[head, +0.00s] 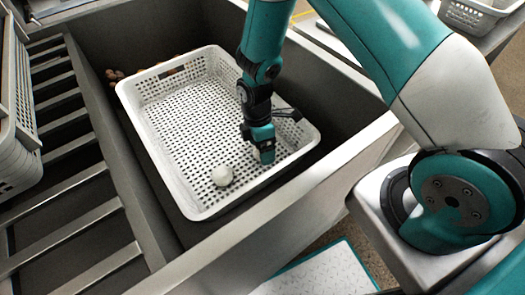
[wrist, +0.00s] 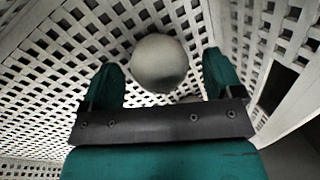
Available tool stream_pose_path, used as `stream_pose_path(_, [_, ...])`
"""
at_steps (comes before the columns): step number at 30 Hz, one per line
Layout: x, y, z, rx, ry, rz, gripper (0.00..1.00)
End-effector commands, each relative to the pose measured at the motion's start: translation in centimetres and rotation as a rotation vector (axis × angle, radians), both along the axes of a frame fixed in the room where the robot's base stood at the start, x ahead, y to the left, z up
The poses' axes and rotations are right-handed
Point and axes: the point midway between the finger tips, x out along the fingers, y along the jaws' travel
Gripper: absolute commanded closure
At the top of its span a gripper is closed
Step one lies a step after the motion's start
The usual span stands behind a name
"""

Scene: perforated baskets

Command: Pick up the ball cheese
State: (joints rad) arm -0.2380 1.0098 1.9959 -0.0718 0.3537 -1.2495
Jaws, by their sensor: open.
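The ball cheese (head: 222,175) is a small whitish ball on the floor of the white perforated basket (head: 150,120), close to its front wall. My gripper (head: 263,150) is inside the basket, to the right of the ball and apart from it in the head view. In the wrist view the ball cheese (wrist: 159,62) lies ahead of my gripper (wrist: 162,80), centred between its two teal fingers. The fingers are open with nothing held.
The basket stands in a deep grey sink-like bin (head: 185,232), whose walls rise around it. Reddish round items (head: 114,75) lie beyond the basket's left corner. A slatted rack (head: 70,185) is at left with stacked baskets (head: 15,140). Another basket (head: 470,18) is at top right.

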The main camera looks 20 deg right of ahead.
Motion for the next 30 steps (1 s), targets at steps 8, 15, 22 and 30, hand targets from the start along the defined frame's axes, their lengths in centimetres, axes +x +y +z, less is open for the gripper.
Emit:
stream_pose_path(8, [0.0, 0.0, -0.4, 0.001, -0.002, 0.000, 0.14])
stream_pose_path(15, [0.0, 0.0, -0.4, 0.001, -0.002, 0.000, 0.67])
stream_pose_path(22, [0.0, 0.0, -0.4, 0.001, -0.002, 0.000, 0.69])
stream_pose_path(30, [0.0, 0.0, 1.2, 0.001, -0.004, 0.000, 0.69])
